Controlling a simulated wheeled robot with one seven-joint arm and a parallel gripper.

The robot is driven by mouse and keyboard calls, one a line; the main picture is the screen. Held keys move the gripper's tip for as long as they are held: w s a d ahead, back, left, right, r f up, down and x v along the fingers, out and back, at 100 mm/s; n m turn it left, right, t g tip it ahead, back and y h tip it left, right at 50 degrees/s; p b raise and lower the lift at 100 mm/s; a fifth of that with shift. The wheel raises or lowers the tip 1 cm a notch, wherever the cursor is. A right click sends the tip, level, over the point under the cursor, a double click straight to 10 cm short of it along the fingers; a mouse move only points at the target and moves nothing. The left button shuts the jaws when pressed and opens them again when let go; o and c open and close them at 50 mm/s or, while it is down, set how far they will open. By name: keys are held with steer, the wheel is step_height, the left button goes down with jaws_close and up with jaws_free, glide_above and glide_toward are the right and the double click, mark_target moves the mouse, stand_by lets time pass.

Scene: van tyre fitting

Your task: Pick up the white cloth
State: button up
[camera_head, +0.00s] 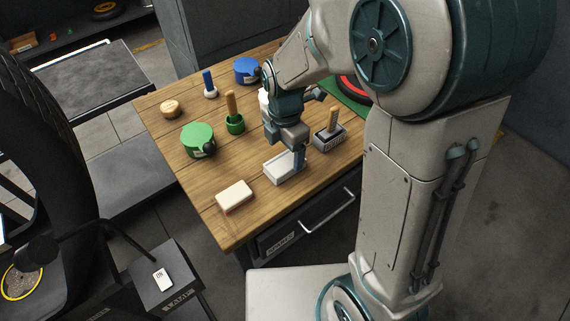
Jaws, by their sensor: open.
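A white, low, block-like thing (279,168), which I take for the folded white cloth, lies on the wooden table (185,177) near its front edge. A second off-white block (234,196) with a brownish lower edge lies to its left and nearer the front. I cannot tell for certain which is cloth. My gripper (296,158) points down at the right end of the first white thing. It is open, with one grey finger showing at that end; the other finger is hard to make out. I cannot tell whether it touches.
A green tin (197,140), a green cup with a wooden handle (234,121), a blue tin (246,70) and a round wooden thing (170,108) stand on the left and back. A grey block with a wooden handle (330,137) stands close right of my gripper.

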mark_target(285, 162)
steer(key=shift+w+f+p, duration=0.1)
steer(key=shift+f+p, duration=0.25)
steer(key=shift+f, duration=2.3)
steer(key=shift+c, duration=0.3)
steer(key=c, duration=1)
